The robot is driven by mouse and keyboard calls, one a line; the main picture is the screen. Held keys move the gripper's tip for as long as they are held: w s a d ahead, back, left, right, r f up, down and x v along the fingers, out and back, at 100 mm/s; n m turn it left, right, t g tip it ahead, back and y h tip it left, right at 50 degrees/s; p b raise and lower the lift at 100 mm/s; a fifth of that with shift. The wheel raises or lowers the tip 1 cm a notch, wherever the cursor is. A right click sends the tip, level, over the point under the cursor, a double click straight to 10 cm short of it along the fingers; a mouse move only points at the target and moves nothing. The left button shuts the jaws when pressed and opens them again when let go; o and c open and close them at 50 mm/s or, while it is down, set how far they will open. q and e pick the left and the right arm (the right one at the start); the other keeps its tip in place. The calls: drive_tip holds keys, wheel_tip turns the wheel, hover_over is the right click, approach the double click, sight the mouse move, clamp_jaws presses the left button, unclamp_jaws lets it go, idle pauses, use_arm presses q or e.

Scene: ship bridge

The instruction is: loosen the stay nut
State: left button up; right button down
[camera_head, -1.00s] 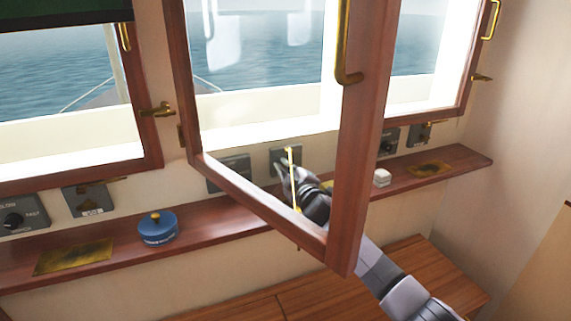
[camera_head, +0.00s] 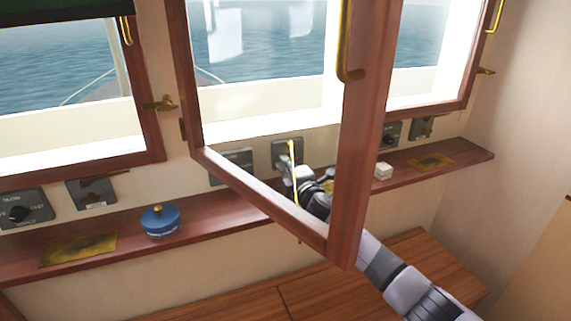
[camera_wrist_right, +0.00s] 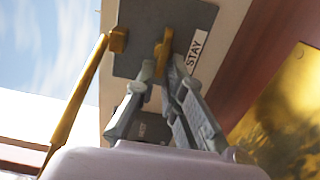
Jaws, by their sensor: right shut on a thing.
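The stay nut (camera_wrist_right: 164,48) is a small brass wing-shaped nut on a grey plate (camera_wrist_right: 205,20) labelled STAY in the right wrist view. The plate also shows below the window in the head view (camera_head: 280,147). My right gripper (camera_wrist_right: 163,70) is shut on the nut, one finger on each side. In the head view my right gripper (camera_head: 284,166) is seen through the open window's glass. A thin brass stay rod (camera_wrist_right: 78,98) runs from a brass block on the plate, beside the fingers; it also shows in the head view (camera_head: 294,178). My left gripper is not in view.
The open wood-framed window (camera_head: 360,150) juts out in front of my right arm. Other grey switch plates (camera_head: 97,193) line the wall.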

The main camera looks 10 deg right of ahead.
drive_tip(key=shift+w+d+r, duration=0.15)
drive_tip(key=shift+d+r, duration=0.1)
drive_tip(key=shift+r, duration=0.2)
drive_tip(key=c, duration=1.6)
unclamp_jaws()
drive_tip(key=shift+f, duration=0.25)
drive_tip(key=shift+a, duration=0.1)
drive_tip(key=s, duration=0.4)
drive_tip(key=s+d, duration=0.1)
drive_tip(key=s, duration=0.3)
drive_tip(key=s+d, duration=0.1)
drive_tip(key=s, duration=0.3)
drive_tip(key=shift+d, duration=0.2)
